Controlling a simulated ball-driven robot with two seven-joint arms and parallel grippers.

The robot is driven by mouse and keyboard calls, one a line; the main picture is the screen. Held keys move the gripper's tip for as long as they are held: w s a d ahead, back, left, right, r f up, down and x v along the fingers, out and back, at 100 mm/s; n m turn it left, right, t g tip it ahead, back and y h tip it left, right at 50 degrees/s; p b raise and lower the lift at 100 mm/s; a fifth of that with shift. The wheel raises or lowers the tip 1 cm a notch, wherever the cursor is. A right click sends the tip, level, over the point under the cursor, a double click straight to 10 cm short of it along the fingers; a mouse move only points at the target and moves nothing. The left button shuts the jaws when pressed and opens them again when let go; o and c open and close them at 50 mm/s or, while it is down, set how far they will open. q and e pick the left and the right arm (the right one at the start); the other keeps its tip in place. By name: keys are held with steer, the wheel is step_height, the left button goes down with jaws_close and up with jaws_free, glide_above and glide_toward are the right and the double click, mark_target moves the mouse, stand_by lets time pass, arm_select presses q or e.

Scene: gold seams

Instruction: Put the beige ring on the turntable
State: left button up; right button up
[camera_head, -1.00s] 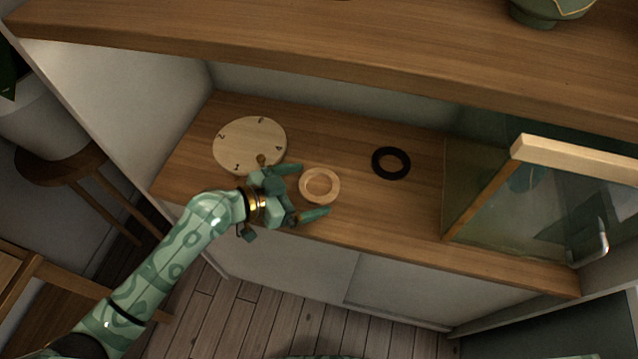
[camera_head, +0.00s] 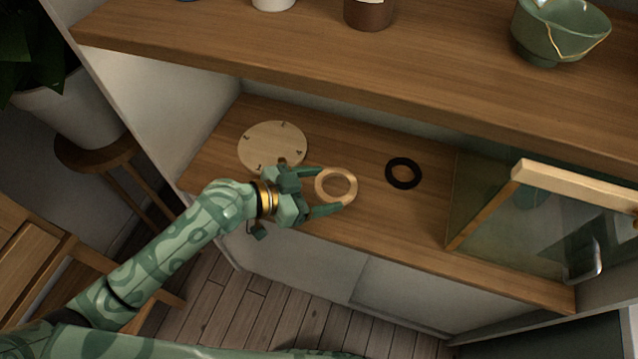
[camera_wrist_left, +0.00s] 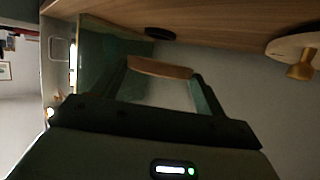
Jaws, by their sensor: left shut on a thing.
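The beige ring (camera_head: 352,188) is between the fingertips of my left gripper (camera_head: 328,190), which is shut on its outer sides. In the left wrist view the ring (camera_wrist_left: 160,68) shows nearly edge-on between the fingers and looks apart from the counter. The turntable (camera_head: 268,143) is a pale round disc with dark marks, left of and behind the gripper. My gripper partly covers its near edge. The turntable also shows in the left wrist view (camera_wrist_left: 290,43), with a small knob standing on it. My right gripper is not in view.
A black ring (camera_head: 390,174) lies on the wooden counter (camera_head: 400,215), right of the beige ring. A glass panel with a wooden edge (camera_head: 570,185) stands at the right. A shelf (camera_head: 330,65) overhangs the back, bearing a green bowl (camera_head: 550,40) and other vessels.

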arm_select(q)
steer(key=shift+s+a+r+n+t+y+p, duration=0.65)
steer(key=shift+s+r+p, duration=1.6)
steer(key=shift+s, duration=2.95)
steer(key=w+a+r+n+t+y, duration=0.2)
steer(key=w+a+r+n+y, duration=0.2)
steer(key=a+r, duration=0.4)
steer(key=w+a+r+n+t+y, duration=0.3)
steer(key=a+r+n+y, duration=0.3)
steer(key=a+r, duration=0.2)
steer(key=shift+w+a+r+n, duration=0.15)
steer(key=shift+w+r+n, duration=0.25)
steer(key=shift+w, duration=0.3)
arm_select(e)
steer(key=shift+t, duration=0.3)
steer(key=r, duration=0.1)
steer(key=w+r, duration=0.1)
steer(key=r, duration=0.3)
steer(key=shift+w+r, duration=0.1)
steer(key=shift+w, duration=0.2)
arm_select(q)
steer(key=shift+f+y, duration=0.1)
steer(key=shift+y, duration=0.15)
